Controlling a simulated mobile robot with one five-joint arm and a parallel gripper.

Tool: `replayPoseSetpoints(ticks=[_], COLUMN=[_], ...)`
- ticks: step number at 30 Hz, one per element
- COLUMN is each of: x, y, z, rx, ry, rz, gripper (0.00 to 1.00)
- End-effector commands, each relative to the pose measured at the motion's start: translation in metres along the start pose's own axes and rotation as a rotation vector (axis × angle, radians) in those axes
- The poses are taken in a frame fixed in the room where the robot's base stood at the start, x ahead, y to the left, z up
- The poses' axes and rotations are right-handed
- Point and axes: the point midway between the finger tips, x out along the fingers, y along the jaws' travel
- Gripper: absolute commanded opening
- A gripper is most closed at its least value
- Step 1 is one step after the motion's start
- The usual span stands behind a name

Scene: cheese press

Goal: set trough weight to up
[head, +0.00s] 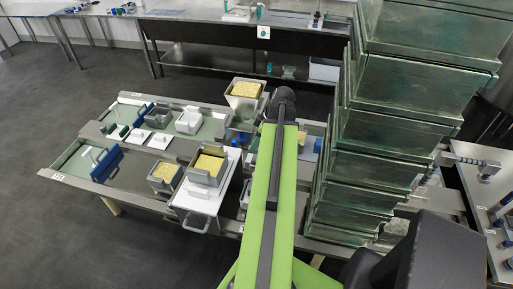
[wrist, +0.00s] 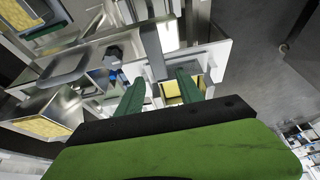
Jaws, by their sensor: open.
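My gripper (wrist: 160,92) is open in the wrist view, with its two green fingers apart. In the head view my green arm hides the gripper. Metal troughs with yellow curd stand on the bench: one at the back (head: 245,89), one on a white-fronted unit (head: 208,165), and one to its left (head: 163,174). I cannot tell which part is the trough weight, or whether it is up or down. No contact with the gripper is clear.
A tall stack of glassy green bins (head: 400,130) stands close to the right of my arm. The bench (head: 70,165) holds grey tubs (head: 189,121) and blue-edged trays (head: 107,163). The dark floor (head: 45,95) at left is clear. A long table stands at the back.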

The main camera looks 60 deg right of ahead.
Motion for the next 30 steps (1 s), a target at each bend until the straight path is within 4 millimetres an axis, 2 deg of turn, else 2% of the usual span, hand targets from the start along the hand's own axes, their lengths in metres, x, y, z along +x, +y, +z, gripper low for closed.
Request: replayPoseSetpoints(ticks=[9, 19, 30], x=[0.0018, 0.0018, 0.0018], y=[0.0001, 0.0000, 0.0001], z=[-0.0002, 0.0001, 0.0002], rx=[0.000, 0.001, 0.001], ry=[0.000, 0.000, 0.000], rz=[0.000, 0.000, 0.000], gripper=[0.42, 0.00, 0.00])
